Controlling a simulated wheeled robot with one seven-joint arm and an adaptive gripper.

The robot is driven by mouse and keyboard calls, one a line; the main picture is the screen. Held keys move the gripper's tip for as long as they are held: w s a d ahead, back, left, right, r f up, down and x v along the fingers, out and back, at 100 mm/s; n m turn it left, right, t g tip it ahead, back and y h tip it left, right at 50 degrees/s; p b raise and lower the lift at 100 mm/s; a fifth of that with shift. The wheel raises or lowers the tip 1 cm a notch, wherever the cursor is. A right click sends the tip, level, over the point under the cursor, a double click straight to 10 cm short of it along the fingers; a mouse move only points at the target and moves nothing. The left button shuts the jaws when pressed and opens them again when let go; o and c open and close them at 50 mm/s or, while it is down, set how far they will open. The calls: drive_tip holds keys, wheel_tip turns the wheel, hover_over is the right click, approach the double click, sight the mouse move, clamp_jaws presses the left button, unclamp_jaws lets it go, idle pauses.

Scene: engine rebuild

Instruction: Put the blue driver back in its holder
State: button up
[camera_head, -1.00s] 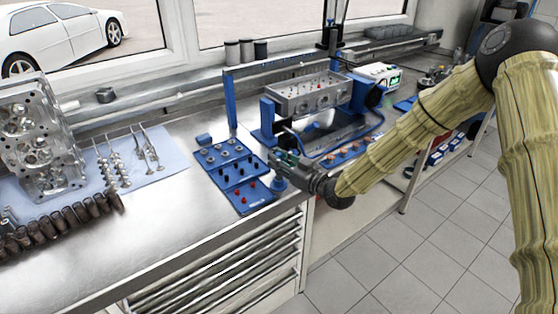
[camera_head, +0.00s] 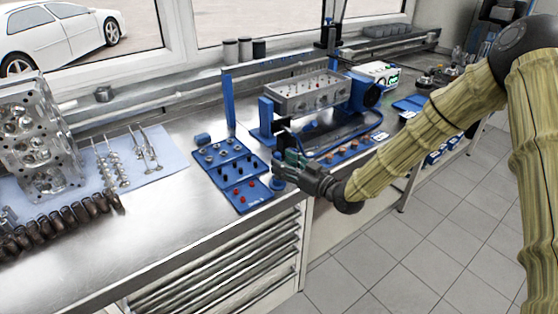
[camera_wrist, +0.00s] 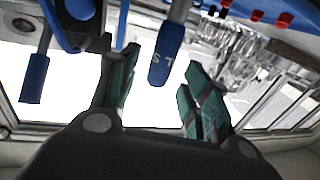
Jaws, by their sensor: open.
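My gripper (camera_head: 284,164) is open at the front edge of the bench, just right of the blue trays. In the wrist view its two green-black fingers (camera_wrist: 158,76) stand apart. A blue handle with pale letters (camera_wrist: 164,58), on a metal shaft, shows in the gap between them and looks like the blue driver. I cannot tell whether the fingers touch it. A small blue upright shape (camera_head: 278,184) shows just below the gripper in the head view; I cannot tell if it is the driver. The driver's holder cannot be made out for certain.
Blue trays (camera_head: 212,166) with dark and red small parts lie left of the gripper. A grey engine head (camera_head: 308,96) sits on a blue stand behind. Another blue bar (camera_wrist: 34,80) hangs left in the wrist view. Bare bench (camera_head: 160,225) is clear at front left.

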drive_tip(key=v, duration=0.9)
drive_tip(key=s+d+f+m+g+h, duration=0.1)
drive_tip(key=s+f+m+g+h, duration=0.15)
drive_tip(key=s+f, duration=0.5)
drive_tip(key=s+d+f+m+g+h, duration=0.1)
drive_tip(key=s+d+f+m+h, duration=0.2)
drive_tip(key=f, duration=0.7)
drive_tip(key=s+f+m+g+h, duration=0.1)
drive_tip(key=s+f+g+h, duration=0.1)
drive_tip(key=s+f, duration=0.6)
drive_tip(key=s+d+f+m+g+h, duration=0.1)
drive_tip(key=s+d+f+g+h, duration=0.1)
drive_tip(key=s, duration=0.6)
drive_tip(key=s+d+f+m+g+h, duration=0.1)
drive_tip(key=s+d+f, duration=0.3)
drive_tip(key=s, duration=0.4)
drive_tip(key=s+d+f+m+g+h, duration=0.1)
drive_tip(key=s+d+f+g+h, duration=0.1)
drive_tip(key=s, duration=0.6)
wheel_tip(320, 180, down, 2)
drive_tip(key=shift+s+d+f+g+h, duration=0.1)
drive_tip(key=shift+s+d+g+h, duration=0.25)
drive_tip(key=shift+d+g, duration=0.5)
